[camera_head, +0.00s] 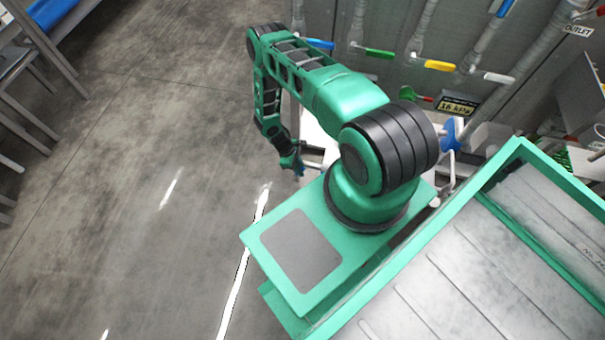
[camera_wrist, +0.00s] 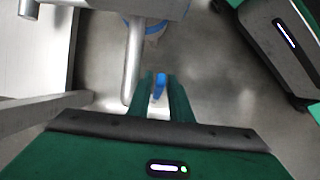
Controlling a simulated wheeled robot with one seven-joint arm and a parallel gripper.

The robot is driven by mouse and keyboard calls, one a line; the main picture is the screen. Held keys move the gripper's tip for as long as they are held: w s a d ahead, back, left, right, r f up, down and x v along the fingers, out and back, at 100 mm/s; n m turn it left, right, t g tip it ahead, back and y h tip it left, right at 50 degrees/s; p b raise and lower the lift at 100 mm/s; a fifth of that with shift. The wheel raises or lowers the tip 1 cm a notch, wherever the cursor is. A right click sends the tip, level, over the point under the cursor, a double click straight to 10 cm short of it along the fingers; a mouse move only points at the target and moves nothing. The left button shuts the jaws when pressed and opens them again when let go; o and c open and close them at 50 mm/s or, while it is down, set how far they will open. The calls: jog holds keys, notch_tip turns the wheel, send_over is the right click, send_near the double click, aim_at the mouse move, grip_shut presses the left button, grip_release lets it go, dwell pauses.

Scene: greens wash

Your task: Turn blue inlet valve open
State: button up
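In the wrist view, a slim blue handle (camera_wrist: 160,85) lies between the two dark green fingers of my gripper (camera_wrist: 161,82). Narrow gaps seem to show beside it, and I cannot tell whether the fingers touch it. In the head view my gripper (camera_head: 292,162) hangs low at the left of the arm, with a small blue part (camera_head: 299,169) at its tip. A grey pipe (camera_wrist: 133,60) runs beside the fingers in the wrist view. Whether the handle stands open or closed cannot be told.
On the back wall are a blue lever (camera_head: 320,44), a green lever (camera_head: 379,54), a yellow lever (camera_head: 439,65) and a white lever (camera_head: 498,77). A blue part (camera_head: 452,133) is behind my arm. A green-framed metal basin (camera_head: 520,150) stands at right. The floor (camera_head: 130,180) at left is clear.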

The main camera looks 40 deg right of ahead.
jog(key=shift+x, duration=1.65)
jog(key=shift+c, duration=0.6)
grip_shut()
